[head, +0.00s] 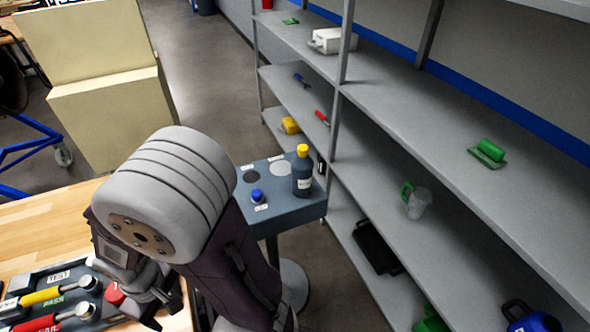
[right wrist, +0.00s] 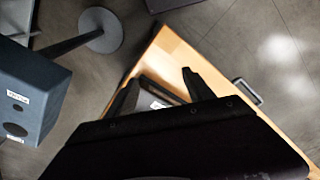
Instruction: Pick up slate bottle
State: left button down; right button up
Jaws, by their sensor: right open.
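The slate bottle (head: 302,176), dark grey-blue with a yellow cap and a white label, stands upright on the small blue-grey stand (head: 310,208) in the head view. My right gripper (head: 158,297) is over the wooden table, left of the stand and well apart from the bottle; the arm partly hides it. In the right wrist view the right gripper's (right wrist: 160,78) two fingers are spread with nothing between them. That view also shows part of the stand (right wrist: 36,95) at the left, but not the bottle. My left gripper is not in view.
A small blue-capped item (head: 257,196) stands left of the bottle. A grey shelf rack (head: 430,130) stands close to the stand's right. Open floor (head: 205,85) lies beyond.

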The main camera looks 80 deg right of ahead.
aim_at(301, 168)
jog(key=z, duration=2.7)
jog(key=i+l+u, duration=0.25)
jog(key=k+j, duration=0.1)
